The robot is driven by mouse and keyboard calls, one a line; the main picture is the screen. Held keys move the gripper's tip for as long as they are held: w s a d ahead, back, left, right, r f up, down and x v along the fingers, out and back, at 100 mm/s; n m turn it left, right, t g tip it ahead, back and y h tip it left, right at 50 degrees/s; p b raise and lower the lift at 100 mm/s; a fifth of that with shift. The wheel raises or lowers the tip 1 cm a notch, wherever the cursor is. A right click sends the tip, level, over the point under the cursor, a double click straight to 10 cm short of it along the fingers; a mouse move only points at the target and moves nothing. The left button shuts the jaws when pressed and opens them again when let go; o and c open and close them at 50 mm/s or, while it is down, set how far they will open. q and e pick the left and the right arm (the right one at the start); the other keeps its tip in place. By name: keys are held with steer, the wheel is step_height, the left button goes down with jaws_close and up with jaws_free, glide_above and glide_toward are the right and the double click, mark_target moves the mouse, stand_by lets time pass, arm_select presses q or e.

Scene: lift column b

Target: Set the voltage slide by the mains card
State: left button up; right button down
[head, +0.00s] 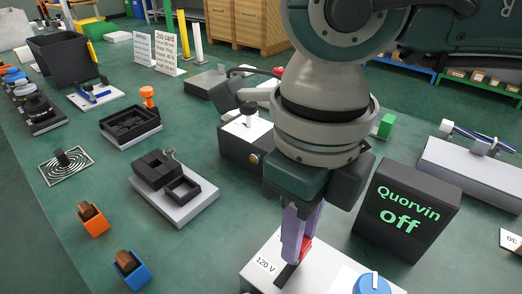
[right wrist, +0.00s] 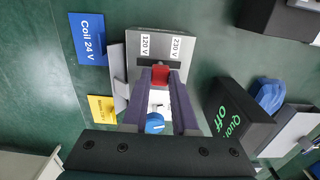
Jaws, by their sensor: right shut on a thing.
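The voltage slide's red knob (right wrist: 160,75) sits in a dark slot on a light grey box (right wrist: 189,50). The labels "120 V" (right wrist: 145,44) and "230 V" (right wrist: 176,49) stand beyond the slot. In the right wrist view the knob is near the slot's middle, between the labels. My right gripper (head: 299,246) points down and is shut on the knob (head: 306,247), partly hiding it in the head view. There the "120 V" label (head: 265,264) shows and "230 V" is hidden. A yellow card (right wrist: 101,108) lies left of the box; its text is too small to read surely. My left gripper is out of view.
A blue dial (head: 371,283) is on the same box. A black display (head: 406,210) reading "Quorvin off" stands close to the right. A blue "Coil 24 V" card (right wrist: 88,38) lies beside the box. Trays, coloured blocks and standing text cards (head: 166,52) fill the left bench.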

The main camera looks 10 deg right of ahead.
stand_by(0.8)
steer(key=shift+w+d+f, duration=0.1)
steer(key=shift+w+d, duration=0.1)
steer(key=shift+d, duration=0.05)
steer(key=shift+w+d+b, duration=0.55)
steer(key=shift+d+b, duration=0.1)
steer(key=shift+d, duration=0.05)
steer(key=c, duration=1.2)
jaws_free()
steer(key=o, duration=0.5)
